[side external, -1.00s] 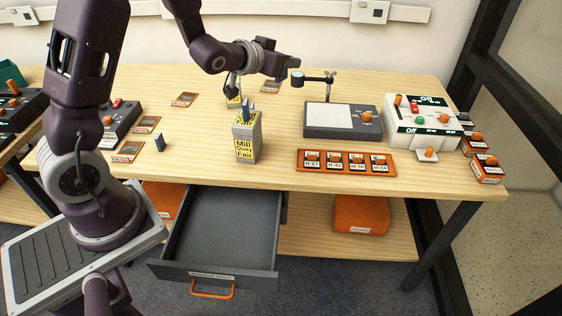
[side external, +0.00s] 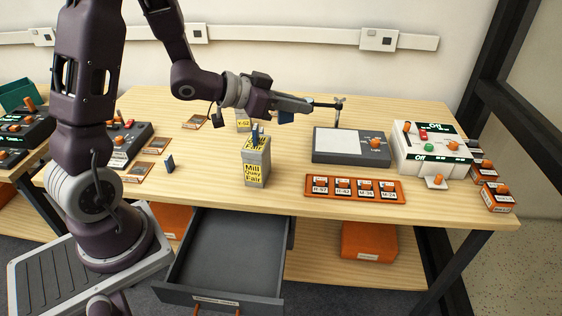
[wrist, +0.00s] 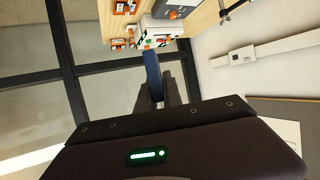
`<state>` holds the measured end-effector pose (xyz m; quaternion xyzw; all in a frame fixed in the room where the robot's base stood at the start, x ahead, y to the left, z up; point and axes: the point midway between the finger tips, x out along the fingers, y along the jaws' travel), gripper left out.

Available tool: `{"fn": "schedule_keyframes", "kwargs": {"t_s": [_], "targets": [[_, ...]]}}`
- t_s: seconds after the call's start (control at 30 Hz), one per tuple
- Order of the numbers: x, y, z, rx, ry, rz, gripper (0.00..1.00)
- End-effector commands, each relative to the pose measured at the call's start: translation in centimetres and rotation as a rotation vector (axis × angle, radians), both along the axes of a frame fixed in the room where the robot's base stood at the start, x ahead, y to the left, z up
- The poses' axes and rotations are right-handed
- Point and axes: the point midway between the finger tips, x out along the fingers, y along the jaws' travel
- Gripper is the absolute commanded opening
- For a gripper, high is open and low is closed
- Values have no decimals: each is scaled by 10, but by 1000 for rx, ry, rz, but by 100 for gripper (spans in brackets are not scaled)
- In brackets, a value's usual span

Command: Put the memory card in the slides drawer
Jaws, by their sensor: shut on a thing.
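My gripper (side external: 302,106) is shut on a small dark-blue card (side external: 286,117), which hangs from the fingers above the table behind the yellow-labelled box. The card also shows in the wrist view (wrist: 152,75), between the dark fingers. I take it for the memory card; no writing on it can be read. An open grey drawer (side external: 225,250) sticks out below the table's front edge, to the left of and below my gripper. Its visible floor is empty. Its front label (side external: 215,300) is too small to read.
A grey box (side external: 256,172) with yellow labels and blue pieces on top stands near the drawer. A grey pad device (side external: 350,147), an orange tray (side external: 354,189) and a white control box (side external: 430,150) are on the right.

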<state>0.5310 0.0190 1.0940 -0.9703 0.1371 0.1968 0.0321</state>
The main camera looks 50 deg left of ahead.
Motion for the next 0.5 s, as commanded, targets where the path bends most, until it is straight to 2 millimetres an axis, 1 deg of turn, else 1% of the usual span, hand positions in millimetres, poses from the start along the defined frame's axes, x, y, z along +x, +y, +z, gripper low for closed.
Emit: {"fn": "schedule_keyframes", "kwargs": {"t_s": [0.03,0.17,0.2,0.27,0.3,0.37,0.4,0.5], "targets": [[14,13,-7,6,5,15,0],[59,57,-28,17,14,62,0],[74,73,-35,19,15,80,0],[96,98,-48,19,17,112,0],[110,116,-57,16,17,136,0],[129,142,-70,11,14,172,0],[139,159,-78,7,12,196,0],[157,190,-92,-3,2,244,0]]}}
